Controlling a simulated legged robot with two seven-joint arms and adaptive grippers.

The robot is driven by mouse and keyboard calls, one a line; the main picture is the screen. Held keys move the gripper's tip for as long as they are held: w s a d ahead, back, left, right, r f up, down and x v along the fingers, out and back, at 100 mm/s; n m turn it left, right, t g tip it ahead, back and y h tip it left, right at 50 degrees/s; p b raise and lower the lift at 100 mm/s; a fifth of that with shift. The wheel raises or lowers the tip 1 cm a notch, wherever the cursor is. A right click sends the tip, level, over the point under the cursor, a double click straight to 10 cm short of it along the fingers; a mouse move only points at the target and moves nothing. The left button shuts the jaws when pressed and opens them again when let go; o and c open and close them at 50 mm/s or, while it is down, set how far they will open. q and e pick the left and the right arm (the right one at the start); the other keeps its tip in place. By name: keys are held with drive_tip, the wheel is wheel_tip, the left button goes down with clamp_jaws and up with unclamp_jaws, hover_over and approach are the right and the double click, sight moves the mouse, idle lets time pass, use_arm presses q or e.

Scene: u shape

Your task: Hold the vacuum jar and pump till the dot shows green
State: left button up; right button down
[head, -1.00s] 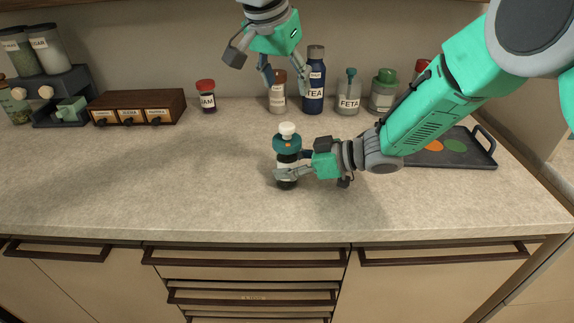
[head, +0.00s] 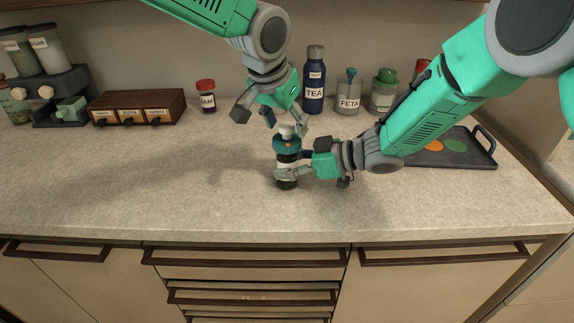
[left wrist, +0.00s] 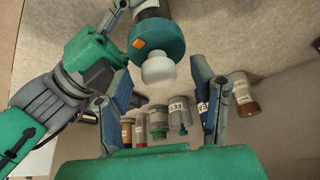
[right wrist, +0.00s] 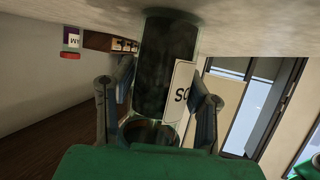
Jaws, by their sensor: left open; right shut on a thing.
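The vacuum jar (head: 287,184) stands upright on the counter, dark inside, with a teal lid (head: 286,143) and a white pump knob (left wrist: 158,71) on top. A dot (left wrist: 139,43) on the lid shows orange in the left wrist view. My right gripper (head: 289,173) is shut on the jar's body from the right. In the right wrist view the jar (right wrist: 165,65) sits between the fingers, with a label partly hidden by one finger. My left gripper (head: 286,123) is open just above the lid, its fingers on either side of the white knob; I cannot tell if they touch it.
Behind stand a jam jar (head: 207,96), a tea bottle (head: 314,80), a feta jar (head: 348,97) and another lidded jar (head: 383,92). A dark tray (head: 435,158) lies at right, a drawer box (head: 138,107) at left. The counter's left front is clear.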

use_arm(q)
drive_tip(key=shift+c, duration=0.4)
drive_tip(key=c, duration=1)
